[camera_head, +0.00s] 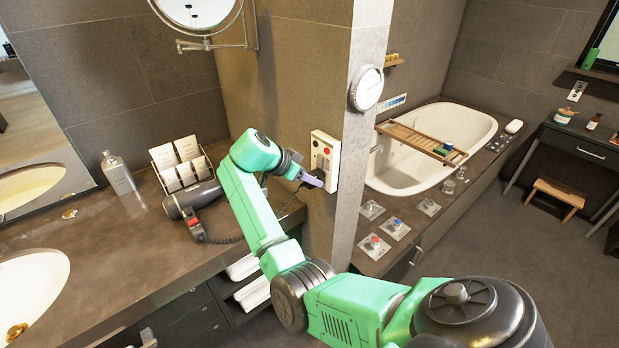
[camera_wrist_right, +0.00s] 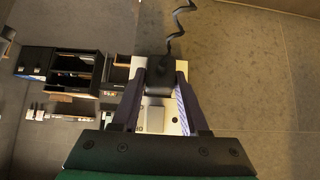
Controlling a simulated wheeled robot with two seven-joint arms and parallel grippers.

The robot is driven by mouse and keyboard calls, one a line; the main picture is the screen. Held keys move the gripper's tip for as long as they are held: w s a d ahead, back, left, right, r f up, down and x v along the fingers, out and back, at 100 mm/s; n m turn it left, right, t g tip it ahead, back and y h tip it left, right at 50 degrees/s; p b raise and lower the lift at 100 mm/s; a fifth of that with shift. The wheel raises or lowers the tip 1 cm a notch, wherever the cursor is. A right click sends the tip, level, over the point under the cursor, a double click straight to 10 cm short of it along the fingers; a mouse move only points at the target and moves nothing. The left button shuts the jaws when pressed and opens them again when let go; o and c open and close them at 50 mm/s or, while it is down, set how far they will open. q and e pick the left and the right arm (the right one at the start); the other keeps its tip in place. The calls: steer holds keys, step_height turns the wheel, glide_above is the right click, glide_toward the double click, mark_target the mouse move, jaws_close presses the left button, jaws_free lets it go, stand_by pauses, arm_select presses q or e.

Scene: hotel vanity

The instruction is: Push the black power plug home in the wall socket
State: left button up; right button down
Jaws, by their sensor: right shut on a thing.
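The wall socket plate (camera_head: 325,151) is a pale panel with red and dark parts on the end of the tiled wall. My right gripper (camera_head: 313,180) is at the plate's lower part. In the right wrist view, the right gripper (camera_wrist_right: 161,82) is shut on the black power plug (camera_wrist_right: 158,72), with a finger on each side. The plug lies over the pale socket plate (camera_wrist_right: 152,119). A coiled black cord (camera_wrist_right: 176,22) runs up from the plug. How deep the plug sits is hidden. My left gripper is not in view.
A dark hair dryer (camera_head: 193,198) lies on the vanity counter (camera_head: 130,250), left of my right arm. A rack of white cards (camera_head: 180,165) and a bottle (camera_head: 120,177) stand behind it. A round white fixture (camera_head: 367,88) is on the wall above the socket.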

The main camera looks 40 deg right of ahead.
steer(key=shift+d, duration=0.7)
stand_by(0.4)
steer(key=shift+r, duration=0.15)
steer(key=shift+a, duration=0.5)
stand_by(0.5)
steer(key=shift+d, duration=0.5)
stand_by(1.2)
stand_by(0.5)
steer(key=shift+a, duration=0.5)
steer(key=shift+d+p, duration=0.3)
steer(key=shift+d, duration=0.25)
stand_by(1.8)
